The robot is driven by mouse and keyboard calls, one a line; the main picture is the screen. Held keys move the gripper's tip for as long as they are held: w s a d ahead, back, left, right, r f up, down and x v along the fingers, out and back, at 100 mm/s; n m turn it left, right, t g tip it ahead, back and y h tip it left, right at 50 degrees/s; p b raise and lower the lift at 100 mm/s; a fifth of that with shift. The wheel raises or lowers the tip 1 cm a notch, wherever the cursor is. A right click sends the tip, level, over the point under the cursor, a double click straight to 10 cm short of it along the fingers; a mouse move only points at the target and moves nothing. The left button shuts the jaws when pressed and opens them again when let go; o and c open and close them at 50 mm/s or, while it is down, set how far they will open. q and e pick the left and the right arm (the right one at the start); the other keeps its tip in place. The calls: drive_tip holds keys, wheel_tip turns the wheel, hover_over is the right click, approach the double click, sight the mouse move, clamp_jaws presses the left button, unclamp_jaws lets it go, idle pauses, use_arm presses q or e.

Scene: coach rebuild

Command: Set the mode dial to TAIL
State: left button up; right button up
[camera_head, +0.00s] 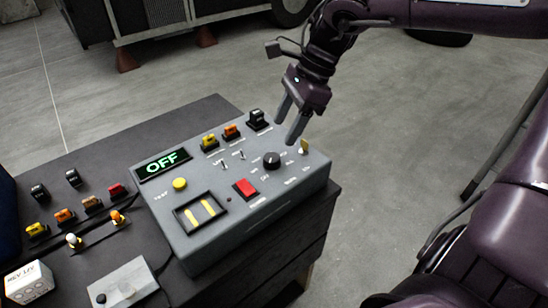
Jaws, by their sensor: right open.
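The mode dial is a round black knob (271,160) on the right part of the grey control box's sloped top. A small light mark shows on the knob's top, and the labels around it are too small to read. A display (163,165) on the box reads OFF in green. My right gripper (284,125) is open and empty, pointing down above the box's back right edge, behind and to the right of the knob. It seems apart from the knob. My left gripper is not in view.
The grey box (215,245) stands on a dark bench (95,150). A brass key-like piece (304,146) stands beside my right gripper.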

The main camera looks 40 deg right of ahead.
sight(272, 157)
drive_tip(key=shift+s+a+f, duration=0.15)
drive_tip(key=shift+a+f, duration=0.05)
drive_tip(key=shift+f, duration=0.15)
drive_tip(key=x, duration=0.7)
drive_tip(key=shift+d, duration=0.1)
drive_tip(key=c, duration=1)
